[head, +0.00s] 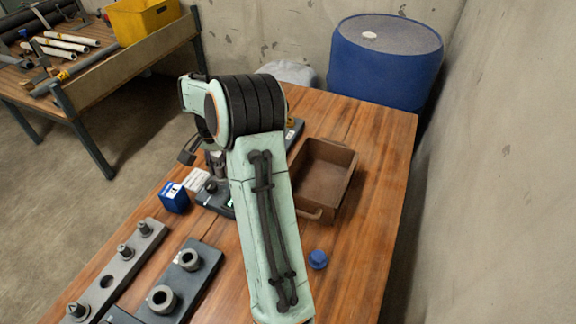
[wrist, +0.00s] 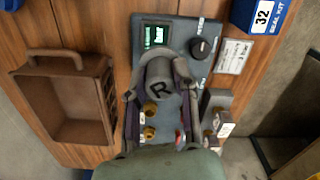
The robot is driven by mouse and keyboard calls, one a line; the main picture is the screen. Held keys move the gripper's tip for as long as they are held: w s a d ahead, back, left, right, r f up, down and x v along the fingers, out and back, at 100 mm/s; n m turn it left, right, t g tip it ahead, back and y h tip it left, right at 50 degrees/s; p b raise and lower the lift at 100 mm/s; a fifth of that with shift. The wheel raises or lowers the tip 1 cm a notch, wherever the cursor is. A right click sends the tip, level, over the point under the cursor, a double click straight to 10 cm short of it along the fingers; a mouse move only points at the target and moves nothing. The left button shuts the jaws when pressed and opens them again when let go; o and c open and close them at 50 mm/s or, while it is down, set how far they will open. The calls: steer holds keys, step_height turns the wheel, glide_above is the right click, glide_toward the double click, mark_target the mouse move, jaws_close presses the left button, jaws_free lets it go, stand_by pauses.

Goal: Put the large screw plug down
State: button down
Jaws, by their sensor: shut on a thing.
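The large screw plug (wrist: 159,90), a grey round piece with a dark R on its top face, is held in my gripper (wrist: 160,80) in the wrist view. The two fingers are shut on its left and right sides. It is over a dark grey panel (wrist: 174,33) with a green-lit screen and a black knob; whether it touches the panel cannot be told. The panel's lower part shows brass fittings (wrist: 150,132) just below the plug. In the head view my arm hides most of the gripper and the plug.
A brown open tray (head: 349,177) stands right of the panel in the head view. A blue cap (head: 318,260) lies on bare wood. A blue box (head: 174,197), a grey bar with pegs (head: 142,247) and a dark plate with rings (head: 207,262) are to the left. A concrete wall borders the right.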

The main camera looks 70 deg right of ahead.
steer(key=s+d+f+m, duration=0.2)
steer(key=s+d+m, duration=0.1)
steer(key=s+d, duration=0.5)
steer(key=m, duration=0.3)
glide_above(311, 191)
steer(key=s+a, duration=0.1)
steer(key=a, duration=0.3)
step_height(311, 191, down, 7)
steer(key=shift+r, duration=0.1)
steer(key=shift+f, duration=2.2)
steer(key=shift+f, duration=0.1)
steer(key=c, duration=0.9)
jaws_free()
steer(key=shift+o, duration=0.2)
